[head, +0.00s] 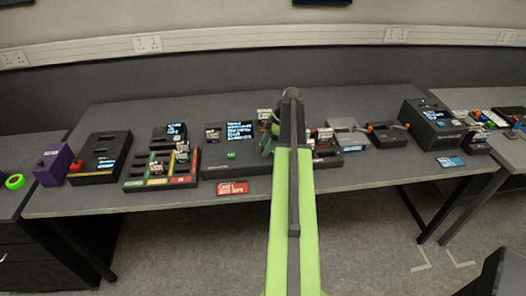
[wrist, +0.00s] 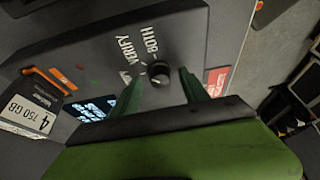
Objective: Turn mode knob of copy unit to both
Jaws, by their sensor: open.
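The copy unit (wrist: 185,30) is a dark grey box, seen close in the wrist view. Its black round mode knob (wrist: 159,72) has the words VERIFY and BOTH printed beside it, plus a third label partly hidden by a finger. I cannot make out clearly which label the knob points at. My gripper (wrist: 161,76) is open, with its green fingers on either side of the knob; contact cannot be told. In the head view the copy unit (head: 215,173) lies mid-table, and my gripper (head: 268,142) is over it, mostly hidden by my arm.
A lit screen (wrist: 92,108) and an orange-handled drive (wrist: 47,82) are beside the knob. A red card (head: 232,188) lies in front of the unit. A tray with coloured labels (head: 160,183) stands left; a dark box (head: 432,122) stands right. The table's front edge is close.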

